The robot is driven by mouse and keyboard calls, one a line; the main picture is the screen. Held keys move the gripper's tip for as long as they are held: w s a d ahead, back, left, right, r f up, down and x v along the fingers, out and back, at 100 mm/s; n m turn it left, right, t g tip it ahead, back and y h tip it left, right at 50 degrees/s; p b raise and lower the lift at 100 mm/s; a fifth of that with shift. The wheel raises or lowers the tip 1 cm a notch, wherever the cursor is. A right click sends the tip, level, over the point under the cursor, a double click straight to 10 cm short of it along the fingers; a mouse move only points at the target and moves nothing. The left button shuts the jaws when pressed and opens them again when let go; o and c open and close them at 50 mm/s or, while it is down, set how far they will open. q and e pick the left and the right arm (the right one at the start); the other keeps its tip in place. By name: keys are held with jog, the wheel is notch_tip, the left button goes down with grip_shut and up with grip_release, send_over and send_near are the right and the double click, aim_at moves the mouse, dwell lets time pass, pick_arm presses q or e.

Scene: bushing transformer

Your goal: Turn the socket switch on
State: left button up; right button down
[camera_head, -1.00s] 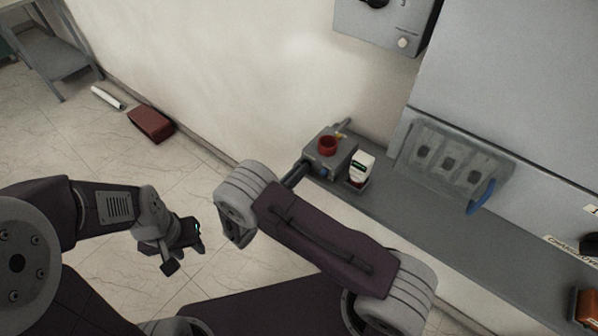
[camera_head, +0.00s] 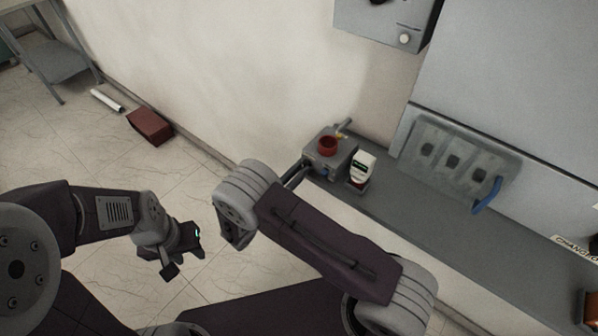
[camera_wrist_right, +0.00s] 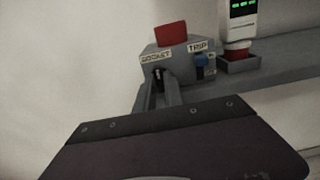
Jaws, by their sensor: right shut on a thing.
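A grey box with a red socket (camera_head: 327,145) on top stands on the grey ledge. In the right wrist view the red socket (camera_wrist_right: 171,34) rises above two labels, one reading SOCKET and one TRIP. The socket switch (camera_wrist_right: 158,72) is a small dark lever under the SOCKET label, mostly hidden between my fingers. My right gripper (camera_wrist_right: 160,88) is shut on it at the box's front; in the head view this gripper (camera_head: 298,174) is partly hidden by its arm.
A blue knob (camera_wrist_right: 201,60) sits under the TRIP label, close right of my right fingers. A white meter (camera_head: 362,166) stands beside the box. Further right are a grey panel (camera_head: 455,155) with a blue handle (camera_head: 487,194) and the bare ledge (camera_head: 440,235).

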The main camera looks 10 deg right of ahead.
jog(key=shift+f, duration=0.1)
dwell(0.3)
jog(key=c, duration=1.7)
grip_release()
jog(key=shift+s+a, duration=0.1)
